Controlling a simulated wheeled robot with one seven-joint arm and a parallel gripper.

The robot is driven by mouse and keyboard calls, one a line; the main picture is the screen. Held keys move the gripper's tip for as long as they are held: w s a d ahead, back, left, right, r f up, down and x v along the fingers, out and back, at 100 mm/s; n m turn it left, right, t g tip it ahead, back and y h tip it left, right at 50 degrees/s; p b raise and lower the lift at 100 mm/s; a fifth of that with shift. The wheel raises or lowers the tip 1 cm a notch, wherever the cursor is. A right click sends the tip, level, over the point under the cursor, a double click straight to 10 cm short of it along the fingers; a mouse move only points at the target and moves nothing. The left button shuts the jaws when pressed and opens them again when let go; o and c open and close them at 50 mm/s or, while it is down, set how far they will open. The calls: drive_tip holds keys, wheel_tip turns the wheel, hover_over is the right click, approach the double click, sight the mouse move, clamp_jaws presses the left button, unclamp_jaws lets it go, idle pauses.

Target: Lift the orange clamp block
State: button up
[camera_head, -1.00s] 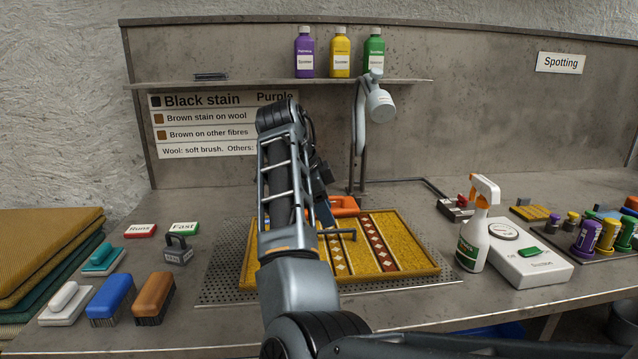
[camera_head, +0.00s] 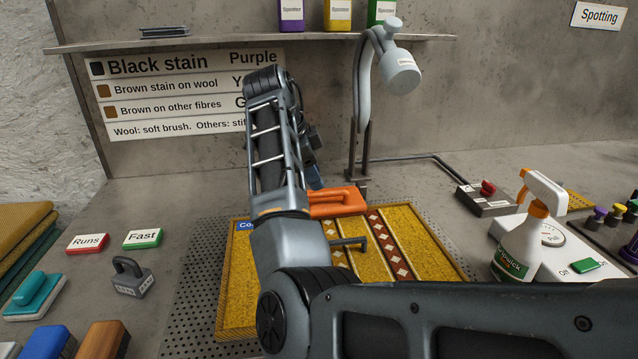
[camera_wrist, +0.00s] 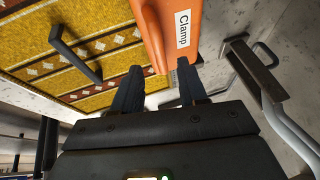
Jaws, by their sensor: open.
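The orange clamp block (camera_head: 340,203) rests at the back edge of the yellow patterned rug sample (camera_head: 405,245). In the wrist view the clamp block (camera_wrist: 168,30), labelled "Clamp", extends from the top of the picture. Its near end lies just ahead of and partly between the two dark fingers of my gripper (camera_wrist: 160,72). The fingers are spread, with a gap between them and nothing gripped. In the head view my arm hides most of my gripper and part of the clamp block's left side. Whether a finger touches the block I cannot tell.
A lamp-like grey fixture (camera_head: 401,70) on a post stands behind the clamp block. A dark bar handle (camera_head: 350,243) sits on the rug. A spray bottle (camera_head: 520,235) stands right, a grey weight (camera_head: 130,277) left. A shelf (camera_head: 200,44) with bottles runs above.

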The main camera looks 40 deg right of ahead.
sight(320, 194)
drive_tip(key=shift+x, duration=2.45)
clamp_jaws()
